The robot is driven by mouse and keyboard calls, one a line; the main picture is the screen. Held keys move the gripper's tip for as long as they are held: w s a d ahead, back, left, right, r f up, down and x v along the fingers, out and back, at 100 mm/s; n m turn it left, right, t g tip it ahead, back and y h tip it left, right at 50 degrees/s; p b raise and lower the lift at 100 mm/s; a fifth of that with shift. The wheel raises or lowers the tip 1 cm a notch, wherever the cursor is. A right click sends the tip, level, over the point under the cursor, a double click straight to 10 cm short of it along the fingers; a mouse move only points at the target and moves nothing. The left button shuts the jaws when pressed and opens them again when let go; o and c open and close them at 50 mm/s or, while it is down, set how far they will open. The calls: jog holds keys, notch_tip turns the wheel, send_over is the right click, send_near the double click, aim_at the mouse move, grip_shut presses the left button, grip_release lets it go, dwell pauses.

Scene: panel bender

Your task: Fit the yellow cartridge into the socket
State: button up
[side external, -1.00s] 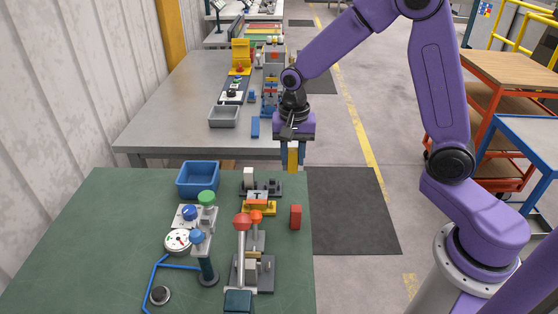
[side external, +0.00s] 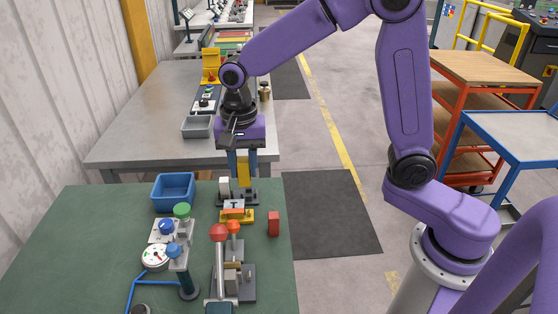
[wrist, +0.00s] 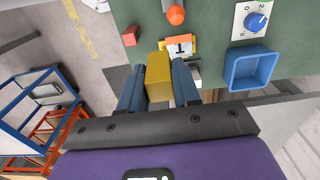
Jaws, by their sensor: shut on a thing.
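The yellow cartridge (side external: 243,171) hangs upright between the two blue fingers of my gripper (side external: 242,170), which is shut on it. In the wrist view the cartridge (wrist: 158,78) sits between the fingertips (wrist: 158,88). In the side external view its lower end overlaps a dark fixture (side external: 249,197) with a whitish block (side external: 224,185) at the far edge of the green bench. I cannot tell whether they touch. No socket opening can be made out; the cartridge and fingers cover part of that fixture.
A yellow-based piece with an orange-edged label (side external: 234,212) stands just in front of the fixture. A red block (side external: 273,223) is at its right, a blue bin (side external: 173,192) at its left. Red-knobbed lever (side external: 220,234) and green-topped post (side external: 183,212) stand nearer. The bench's left part is clear.

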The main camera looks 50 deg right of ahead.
jog(key=a+r, duration=0.3)
jog(key=a, duration=1.4)
jog(key=shift+w+a+f, duration=0.1)
jog(key=shift+w+f, duration=0.1)
jog(key=shift+f, duration=1.4)
jog(key=shift+w+a+f, duration=0.1)
jog(key=shift+w+f, duration=0.05)
jog(key=shift+f, duration=1.4)
jog(key=shift+f, duration=0.75)
jog(key=o, duration=1.3)
jog(key=shift+r, duration=4.5)
jog(key=shift+d, duration=0.1)
